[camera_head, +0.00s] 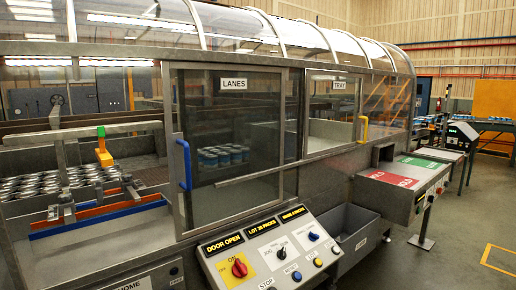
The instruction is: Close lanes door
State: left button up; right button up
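The lanes door (232,130) is a framed clear panel with a "LANES" label (233,84), in the middle left of the head view. Its blue vertical handle (184,165) is on the left edge. Left of the door is an uncovered bay with rows of cans (60,182) and a blue and orange rail (98,216). Blue-topped cans (222,156) show behind the door panel. The control panel (270,256) below has a sign reading "DOOR OPEN" (222,244). Neither of my grippers is in view.
A tray door (335,112) with a yellow handle (363,128) is to the right. The floor (450,240) at the lower right is clear.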

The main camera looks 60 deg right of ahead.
aim_at(178, 156)
jog(key=z, duration=1.85)
